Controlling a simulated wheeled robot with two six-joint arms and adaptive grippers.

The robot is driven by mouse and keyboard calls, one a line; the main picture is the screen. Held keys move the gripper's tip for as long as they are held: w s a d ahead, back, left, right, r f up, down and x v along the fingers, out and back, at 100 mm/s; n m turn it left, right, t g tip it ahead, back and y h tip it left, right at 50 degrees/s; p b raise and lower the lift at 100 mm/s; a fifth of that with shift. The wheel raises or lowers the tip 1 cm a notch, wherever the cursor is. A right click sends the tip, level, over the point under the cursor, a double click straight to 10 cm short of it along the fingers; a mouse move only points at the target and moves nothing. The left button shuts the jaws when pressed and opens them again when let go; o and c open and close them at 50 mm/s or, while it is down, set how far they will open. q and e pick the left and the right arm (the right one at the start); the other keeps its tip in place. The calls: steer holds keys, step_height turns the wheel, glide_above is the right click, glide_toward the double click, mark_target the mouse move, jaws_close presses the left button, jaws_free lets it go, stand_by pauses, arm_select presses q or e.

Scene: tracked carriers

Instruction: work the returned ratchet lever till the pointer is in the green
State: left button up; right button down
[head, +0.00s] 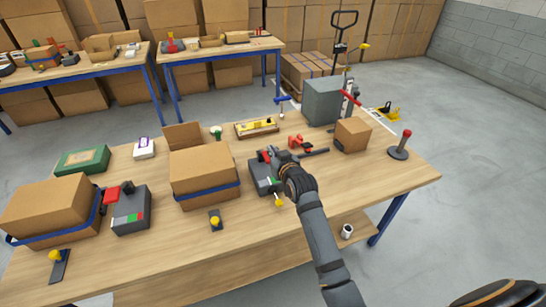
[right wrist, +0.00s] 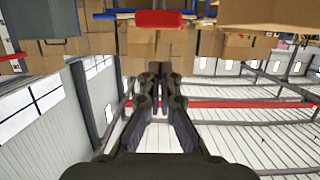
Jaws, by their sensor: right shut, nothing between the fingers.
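A dark ratchet unit (head: 262,180) with a red lever handle (head: 264,156) stands right of the middle strapped carton (head: 203,170). A little green shows on it; my right gripper partly covers it, and I cannot read its pointer. My right gripper (head: 278,162) is shut and empty, close beside this red handle. In the right wrist view a red handle (right wrist: 158,18) lies beyond the shut fingertips (right wrist: 160,68), apparently apart from them. A second ratchet unit (head: 131,212) with a red handle and a red, white and green strip stands beside the left strapped carton (head: 48,210). My left gripper is out of view.
A red-knobbed stand (head: 401,146) is near the right edge. Yellow-knobbed pieces (head: 214,221) lie along the front.

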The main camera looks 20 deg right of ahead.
steer(key=f, duration=0.3)
steer(key=shift+s, duration=0.2)
steer(key=shift+f, duration=0.1)
